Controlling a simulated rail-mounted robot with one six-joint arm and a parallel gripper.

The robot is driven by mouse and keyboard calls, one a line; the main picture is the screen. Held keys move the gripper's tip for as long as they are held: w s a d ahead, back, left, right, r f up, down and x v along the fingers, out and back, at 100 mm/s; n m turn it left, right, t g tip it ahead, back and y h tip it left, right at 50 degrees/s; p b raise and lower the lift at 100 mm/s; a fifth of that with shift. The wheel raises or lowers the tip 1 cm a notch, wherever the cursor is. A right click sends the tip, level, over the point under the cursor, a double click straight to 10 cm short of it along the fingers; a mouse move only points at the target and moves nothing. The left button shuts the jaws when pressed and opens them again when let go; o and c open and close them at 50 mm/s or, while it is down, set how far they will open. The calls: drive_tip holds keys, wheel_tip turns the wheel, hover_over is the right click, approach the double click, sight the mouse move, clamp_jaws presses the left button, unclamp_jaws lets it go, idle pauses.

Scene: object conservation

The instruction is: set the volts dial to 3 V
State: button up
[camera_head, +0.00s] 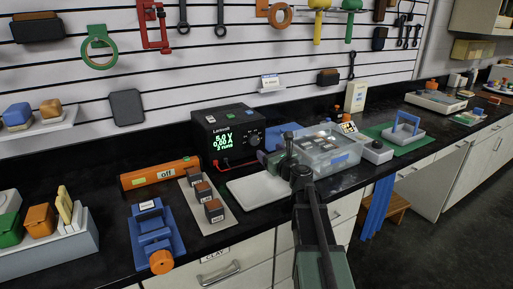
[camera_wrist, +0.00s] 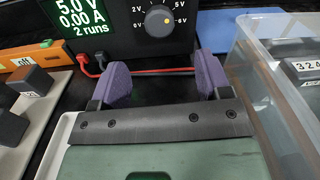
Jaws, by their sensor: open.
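The black power supply (camera_head: 228,125) stands at the back of the bench. Its green display (camera_head: 222,141) reads 5.0 V, 0.00 A and 2 runs. In the head view, the dial (camera_head: 255,141) is small, and my arm reaches up from the bottom toward the supply.
Red and black leads run from the supply's front. A clear plastic bin (camera_head: 328,150) stands close on the right. A white tray (camera_head: 258,188) lies below my gripper. An orange block marked off (camera_head: 160,174) and dark blocks on a board (camera_head: 212,208) are left.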

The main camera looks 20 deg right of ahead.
sight(255, 140)
drive_tip(key=w, duration=1)
drive_tip(key=shift+a, duration=0.4)
drive_tip(key=shift+c, duration=0.3)
drive_tip(key=c, duration=0.9)
